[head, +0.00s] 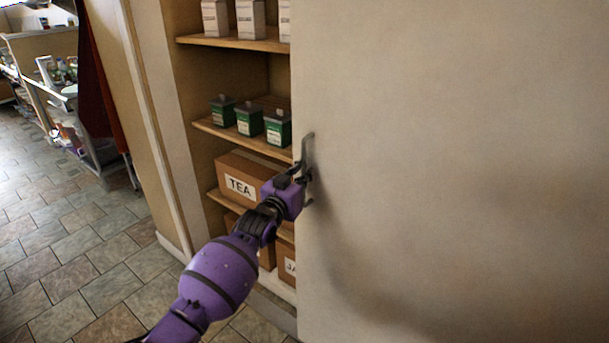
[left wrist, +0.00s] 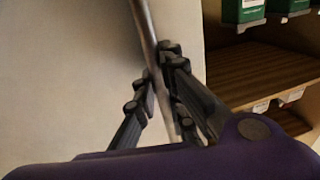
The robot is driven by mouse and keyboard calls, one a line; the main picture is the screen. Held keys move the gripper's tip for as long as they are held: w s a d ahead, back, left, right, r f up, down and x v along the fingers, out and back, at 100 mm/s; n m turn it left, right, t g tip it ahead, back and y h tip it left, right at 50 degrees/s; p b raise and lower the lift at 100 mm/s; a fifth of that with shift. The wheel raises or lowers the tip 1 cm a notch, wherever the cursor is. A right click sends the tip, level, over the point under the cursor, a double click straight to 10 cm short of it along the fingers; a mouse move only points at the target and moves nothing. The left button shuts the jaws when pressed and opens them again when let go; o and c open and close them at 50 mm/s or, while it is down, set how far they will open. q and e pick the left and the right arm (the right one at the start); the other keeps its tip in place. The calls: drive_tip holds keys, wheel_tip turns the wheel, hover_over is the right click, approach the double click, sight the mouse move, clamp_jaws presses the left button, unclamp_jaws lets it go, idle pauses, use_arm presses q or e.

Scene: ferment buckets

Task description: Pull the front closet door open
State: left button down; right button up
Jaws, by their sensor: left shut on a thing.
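The closet door (head: 450,150) is a large plain beige panel filling the right of the head view. It also shows at the left of the left wrist view (left wrist: 60,75). A metal bar handle (head: 308,148) stands upright at its left edge. My left gripper (head: 305,178) is at this handle, with its fingers shut on the bar. In the left wrist view the fingers lie on both sides of the handle (left wrist: 149,35). The closet's left part is open to view beside the door's edge. My right gripper is in neither view.
Inside the closet are shelves (head: 215,129) with green tins (head: 249,118), white packs (head: 251,18) and a box marked TEA (head: 240,184). The door frame post (head: 160,120) stands left of them. Tiled floor (head: 60,250) is clear at the left.

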use_arm(q)
drive_tip(key=shift+f, duration=0.25)
drive_tip(key=c, duration=1.8)
unclamp_jaws()
drive_tip(key=shift+r, duration=0.15)
drive_tip(key=shift+s, duration=0.1)
drive_tip(key=v, duration=1.2)
drive_tip(key=shift+r, duration=0.1)
